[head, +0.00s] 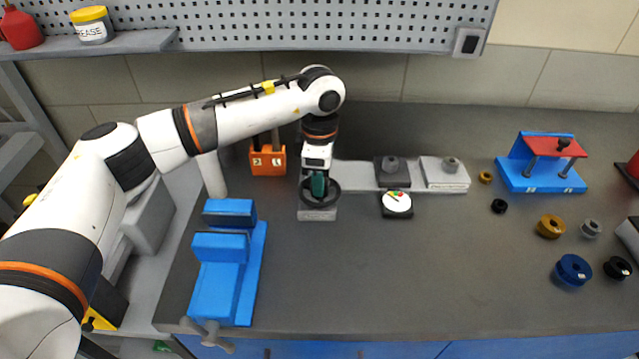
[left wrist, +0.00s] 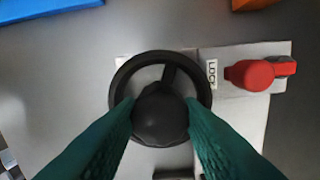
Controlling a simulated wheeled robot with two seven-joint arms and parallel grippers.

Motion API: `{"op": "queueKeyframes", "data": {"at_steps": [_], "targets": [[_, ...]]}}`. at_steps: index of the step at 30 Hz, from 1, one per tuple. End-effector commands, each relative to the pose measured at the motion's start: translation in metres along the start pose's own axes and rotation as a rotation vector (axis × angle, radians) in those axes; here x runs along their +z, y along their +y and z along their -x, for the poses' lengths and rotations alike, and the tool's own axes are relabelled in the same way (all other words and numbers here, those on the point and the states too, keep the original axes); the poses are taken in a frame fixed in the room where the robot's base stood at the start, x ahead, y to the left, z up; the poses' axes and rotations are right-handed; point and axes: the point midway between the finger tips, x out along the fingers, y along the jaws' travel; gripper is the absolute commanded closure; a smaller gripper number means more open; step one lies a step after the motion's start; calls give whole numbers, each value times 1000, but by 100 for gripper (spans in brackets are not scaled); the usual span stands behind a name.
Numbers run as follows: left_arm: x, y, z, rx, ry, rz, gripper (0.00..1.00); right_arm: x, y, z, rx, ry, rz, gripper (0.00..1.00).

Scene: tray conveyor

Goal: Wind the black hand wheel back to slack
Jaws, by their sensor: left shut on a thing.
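The black hand wheel (head: 334,195) sits on a small grey block (head: 317,214) at the back of the bench. In the left wrist view its rim and a spoke (left wrist: 170,76) show around a round black knob (left wrist: 160,113) near its middle. My left gripper (head: 319,186) points down over the wheel. In the left wrist view, its green fingers (left wrist: 160,122) are shut on the black knob, one on each side. The lower rim is partly hidden by the fingers. My right gripper is in neither view.
A round white dial (head: 397,202) stands right of the wheel. A red lever (left wrist: 250,75) sits beside a LOCK label (left wrist: 212,73). A blue vise (head: 225,265) and an orange block (head: 267,160) flank the wheel's left. The bench's front middle is clear; several loose rings lie right.

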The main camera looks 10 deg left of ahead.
Motion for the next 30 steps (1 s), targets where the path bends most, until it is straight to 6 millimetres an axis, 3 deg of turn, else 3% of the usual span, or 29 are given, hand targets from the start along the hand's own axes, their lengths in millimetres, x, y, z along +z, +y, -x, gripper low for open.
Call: {"op": "queueKeyframes", "data": {"at_steps": [18, 30], "targets": [[0, -1, 0, -4, 2, 547, 89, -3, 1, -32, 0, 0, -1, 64], [0, -1, 1, -3, 2, 729, 89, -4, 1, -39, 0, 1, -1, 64]]}}
